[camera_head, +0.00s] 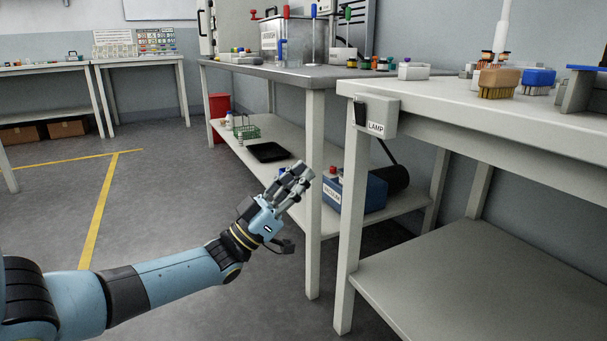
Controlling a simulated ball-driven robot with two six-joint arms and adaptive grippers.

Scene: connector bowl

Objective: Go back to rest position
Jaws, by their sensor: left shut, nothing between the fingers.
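My left gripper (299,174) is at the end of my blue and black left arm, which comes in from the left. It is raised over the floor in front of the grey-topped bench (290,71), close to that bench's front leg in the picture. Its fingers are together with nothing between them, and they point up and to the right. My right gripper is not in view.
A white bench (520,120) with a lamp switch box (379,115) stands at the right. Brushes (499,82) and small parts lie on it. A blue vacuum unit (362,190) and a black tray (268,152) sit on the lower shelf. Open floor (165,200) lies at the left.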

